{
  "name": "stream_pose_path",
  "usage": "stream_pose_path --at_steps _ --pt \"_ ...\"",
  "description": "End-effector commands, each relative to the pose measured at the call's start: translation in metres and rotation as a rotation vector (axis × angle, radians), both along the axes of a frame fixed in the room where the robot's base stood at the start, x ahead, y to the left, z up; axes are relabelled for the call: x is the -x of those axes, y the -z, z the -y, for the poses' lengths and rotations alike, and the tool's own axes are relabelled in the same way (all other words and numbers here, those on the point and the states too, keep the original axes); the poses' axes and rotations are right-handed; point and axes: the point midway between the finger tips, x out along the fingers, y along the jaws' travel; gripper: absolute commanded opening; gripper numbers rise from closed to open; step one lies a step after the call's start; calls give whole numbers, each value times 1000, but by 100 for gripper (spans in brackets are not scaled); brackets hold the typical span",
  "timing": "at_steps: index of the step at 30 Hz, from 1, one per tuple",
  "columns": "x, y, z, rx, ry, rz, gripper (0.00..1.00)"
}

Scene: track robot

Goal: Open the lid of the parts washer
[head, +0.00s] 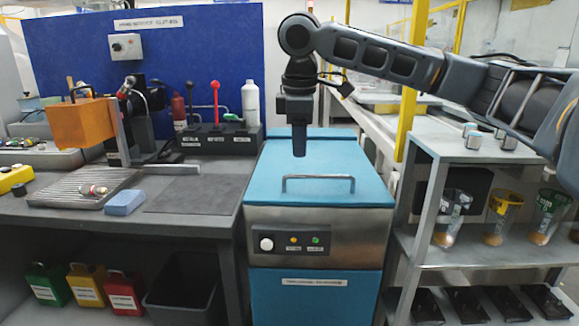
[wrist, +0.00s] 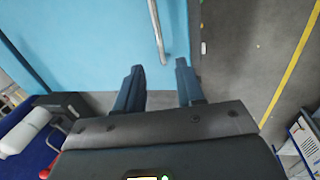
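The parts washer (head: 319,222) is a blue cabinet with a steel front panel in the middle of the head view. Its blue lid (head: 262,190) looks shut, with a metal bar handle (head: 318,178) near its front edge. My gripper (head: 299,150) points down above the lid, behind the handle in the head view. In the wrist view the fingers (wrist: 162,88) are apart with nothing between them. The handle (wrist: 156,30) shows beyond the fingertips there, near the edge of the blue lid (wrist: 90,40). The gripper is apart from the handle.
A workbench (head: 60,215) with an orange box (head: 82,123), levers and a white bottle (head: 250,104) stands to the left. A shelf rack (head: 480,150) with several cups stands to the right. A yellow post (head: 407,110) is behind. A blue panel (head: 60,50) backs the bench.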

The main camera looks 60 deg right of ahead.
Motion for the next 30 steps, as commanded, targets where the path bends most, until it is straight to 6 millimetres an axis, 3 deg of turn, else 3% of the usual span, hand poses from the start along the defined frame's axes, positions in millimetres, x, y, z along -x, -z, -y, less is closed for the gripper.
stream_pose_path --at_steps 6,13,25,30 --pt "-3 34 5 -1 0 1 38" --pt "-5 61 10 -1 -1 3 38" --pt "-6 68 12 -1 -2 3 37" --pt "-6 68 11 -1 -2 3 21"
